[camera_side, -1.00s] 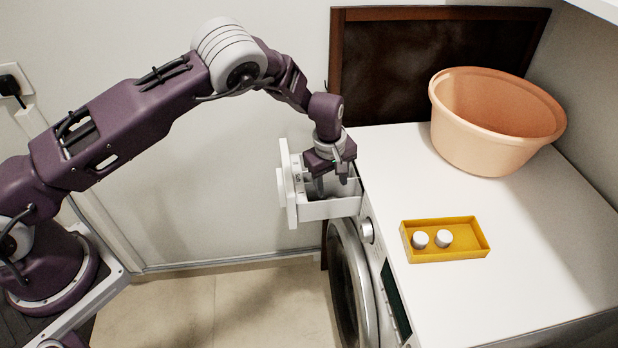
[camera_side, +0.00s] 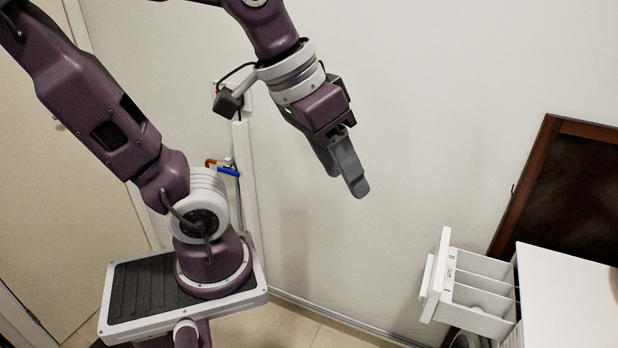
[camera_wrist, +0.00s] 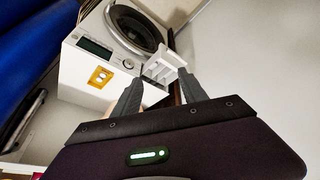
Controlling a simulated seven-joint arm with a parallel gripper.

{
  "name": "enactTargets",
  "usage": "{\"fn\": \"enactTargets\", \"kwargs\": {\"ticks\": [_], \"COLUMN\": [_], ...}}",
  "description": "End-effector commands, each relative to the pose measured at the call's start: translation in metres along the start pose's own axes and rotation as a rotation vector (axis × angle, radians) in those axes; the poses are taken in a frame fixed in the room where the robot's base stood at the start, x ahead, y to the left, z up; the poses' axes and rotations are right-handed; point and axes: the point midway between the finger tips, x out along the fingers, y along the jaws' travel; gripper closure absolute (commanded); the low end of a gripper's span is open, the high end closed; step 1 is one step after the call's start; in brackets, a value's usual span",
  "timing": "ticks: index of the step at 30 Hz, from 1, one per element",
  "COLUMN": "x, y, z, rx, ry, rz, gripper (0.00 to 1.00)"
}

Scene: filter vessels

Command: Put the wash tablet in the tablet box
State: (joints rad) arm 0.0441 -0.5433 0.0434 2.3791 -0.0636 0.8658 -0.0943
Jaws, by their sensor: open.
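My gripper (camera_side: 345,172) is open and empty, raised in the air left of and above the drawer. Its two fingers stand apart in the wrist view (camera_wrist: 160,94).
The white washing machine top (camera_side: 565,300) is only partly in the side view. A dark brown framed panel (camera_side: 570,195) stands behind it. The round machine door (camera_wrist: 137,27) shows in the wrist view. The air around my gripper is clear.

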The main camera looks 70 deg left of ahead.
Motion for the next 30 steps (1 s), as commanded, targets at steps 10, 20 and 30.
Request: {"fn": "enactTargets", "kwargs": {"ticks": [10, 20, 30], "x": [-0.006, -0.006, 0.123], "y": [-0.018, -0.013, 0.049], "z": [0.047, 0.033, -0.136], "rx": [0.145, 0.116, -0.286], "ry": [0.054, 0.036, -0.173], "rz": [-0.071, -0.045, 0.009], "gripper": [0.46, 0.46, 0.46]}}
